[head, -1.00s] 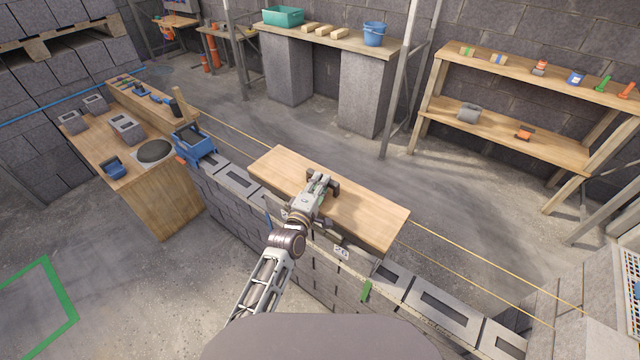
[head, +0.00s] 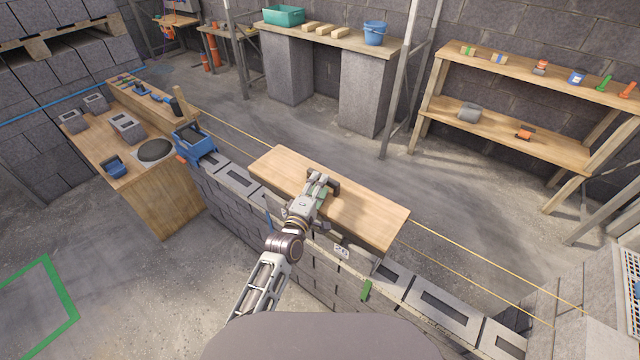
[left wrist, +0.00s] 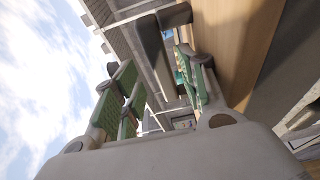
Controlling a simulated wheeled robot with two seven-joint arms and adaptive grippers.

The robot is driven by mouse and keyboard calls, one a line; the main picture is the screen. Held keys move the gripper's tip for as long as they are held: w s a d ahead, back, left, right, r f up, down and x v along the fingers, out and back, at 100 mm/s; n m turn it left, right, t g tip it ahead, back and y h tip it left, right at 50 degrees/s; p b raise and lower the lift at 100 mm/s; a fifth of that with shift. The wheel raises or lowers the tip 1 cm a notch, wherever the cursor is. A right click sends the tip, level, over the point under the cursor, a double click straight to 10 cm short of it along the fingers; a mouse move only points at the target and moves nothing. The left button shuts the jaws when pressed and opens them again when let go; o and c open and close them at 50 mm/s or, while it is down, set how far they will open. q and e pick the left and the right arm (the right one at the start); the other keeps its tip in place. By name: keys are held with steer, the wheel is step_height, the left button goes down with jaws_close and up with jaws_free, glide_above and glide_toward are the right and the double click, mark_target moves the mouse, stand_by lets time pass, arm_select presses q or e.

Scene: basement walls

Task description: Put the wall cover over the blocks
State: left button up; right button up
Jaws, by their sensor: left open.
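The wall cover is a long light wooden board (head: 375,212) with a dark handle (head: 333,187) on top. It lies along the top of the grey block wall (head: 340,285); whether it sits fully flat on the blocks cannot be told. Hollow blocks (head: 440,302) show uncovered to its right, and more (head: 236,180) to its left. My left gripper (head: 321,181) is open at the handle, above the board's middle. In the left wrist view the dark handle (left wrist: 157,55) shows between the green-padded fingers (left wrist: 160,85), with the board (left wrist: 240,40) to the right. My right gripper is not in view.
A blue tool box (head: 194,142) stands on the wall's left end. Yellow string lines (head: 480,262) run along the wall. A workbench (head: 160,190) with blocks stands at left. Shelves (head: 520,75) stand at back right. Open floor lies behind the wall.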

arm_select(q)
steer(key=v, duration=1)
steer(key=shift+s, duration=0.2)
steer(key=shift+a, duration=0.1)
stand_by(0.6)
